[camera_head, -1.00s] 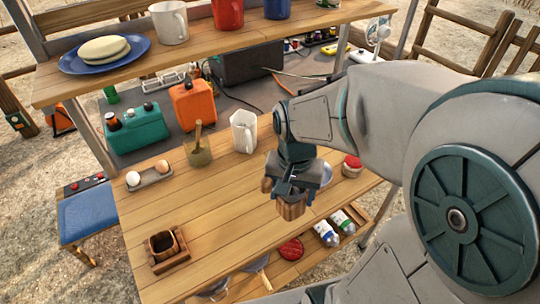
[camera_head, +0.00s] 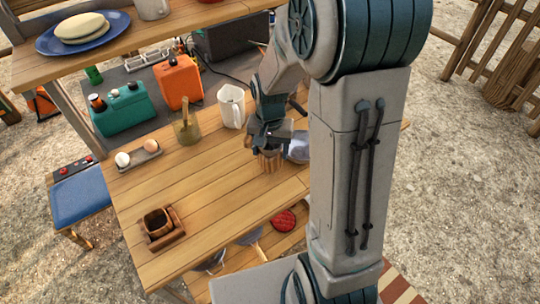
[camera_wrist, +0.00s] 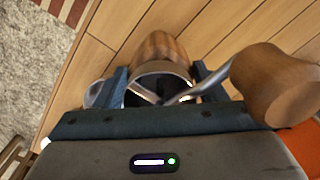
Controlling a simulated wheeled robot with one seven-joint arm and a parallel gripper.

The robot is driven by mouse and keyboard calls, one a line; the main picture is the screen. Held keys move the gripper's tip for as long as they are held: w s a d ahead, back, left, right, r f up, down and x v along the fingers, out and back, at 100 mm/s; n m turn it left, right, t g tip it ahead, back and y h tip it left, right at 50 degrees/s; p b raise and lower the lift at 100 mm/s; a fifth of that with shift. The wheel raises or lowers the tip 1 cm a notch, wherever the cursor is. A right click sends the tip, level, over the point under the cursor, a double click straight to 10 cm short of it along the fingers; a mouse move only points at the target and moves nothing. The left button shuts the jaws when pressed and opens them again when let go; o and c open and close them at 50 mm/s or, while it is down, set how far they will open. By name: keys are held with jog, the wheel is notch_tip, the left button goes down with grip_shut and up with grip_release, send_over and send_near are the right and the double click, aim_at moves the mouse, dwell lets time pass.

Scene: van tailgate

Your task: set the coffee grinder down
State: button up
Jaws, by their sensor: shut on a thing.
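The coffee grinder (camera_wrist: 158,48) has a wooden body, a metal top and a crank with a wooden knob (camera_wrist: 275,85). In the wrist view it sits between the two fingers of my gripper (camera_wrist: 162,88), which is shut on it. In the head view my gripper (camera_head: 270,138) is over the right part of the wooden tabletop (camera_head: 215,190), with the grinder's wooden body (camera_head: 270,160) below it. The grinder looks upright and at or just above the tabletop; I cannot tell whether it touches.
A bluish-white dish (camera_head: 298,148) is close on the right. An egg tray (camera_head: 138,155) and a wooden box (camera_head: 160,228) stand left. The front-middle tabletop is clear.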

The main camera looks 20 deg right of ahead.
aim_at(270, 158)
jog(key=shift+f, duration=1.7)
jog(key=shift+f, duration=0.25)
jog(key=o, duration=1.3)
jog(key=shift+r, duration=0.1)
